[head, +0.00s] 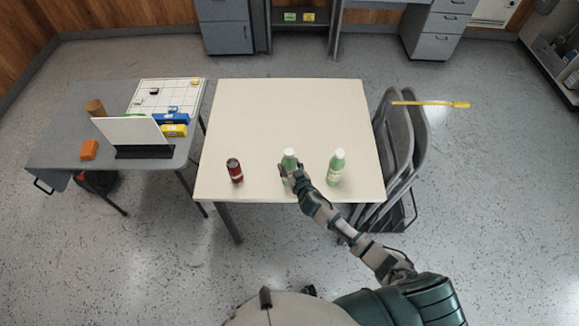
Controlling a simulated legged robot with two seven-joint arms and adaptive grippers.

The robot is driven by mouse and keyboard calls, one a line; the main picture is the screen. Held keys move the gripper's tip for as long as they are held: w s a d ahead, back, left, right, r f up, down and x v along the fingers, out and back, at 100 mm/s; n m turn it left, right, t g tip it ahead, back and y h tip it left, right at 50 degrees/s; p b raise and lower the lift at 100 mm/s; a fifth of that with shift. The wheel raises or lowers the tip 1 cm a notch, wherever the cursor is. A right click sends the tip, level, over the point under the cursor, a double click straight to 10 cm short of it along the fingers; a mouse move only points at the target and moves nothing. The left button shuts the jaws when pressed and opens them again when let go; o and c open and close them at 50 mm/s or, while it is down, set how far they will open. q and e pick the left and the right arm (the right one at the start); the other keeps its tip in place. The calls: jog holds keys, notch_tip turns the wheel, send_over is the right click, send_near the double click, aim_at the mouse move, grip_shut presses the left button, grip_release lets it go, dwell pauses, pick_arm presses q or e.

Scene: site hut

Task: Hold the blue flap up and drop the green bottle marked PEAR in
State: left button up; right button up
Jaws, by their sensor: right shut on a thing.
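Two green bottles with white caps stand on the pale table (285,115) near its front edge. My right gripper (291,173) is shut on the middle green bottle (289,160), which looks upright at the table; I cannot tell whether it touches the top. The other green bottle (336,168) stands upright to the right, apart from the gripper. The labels are too small to read, so I cannot tell which is marked PEAR. I cannot make out a blue flap. My left gripper is not in view.
A dark red can or bottle (235,171) stands left of the held bottle. A grey side table (60,150) at left holds a white panel (131,130), blue and yellow boxes and an orange block (89,150). Folded grey chairs (395,140) lean at the right. The table's back half is clear.

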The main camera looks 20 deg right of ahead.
aim_at(291, 162)
notch_tip(291, 162, up, 5)
jog(key=p, duration=0.4)
jog(key=shift+p, duration=0.4)
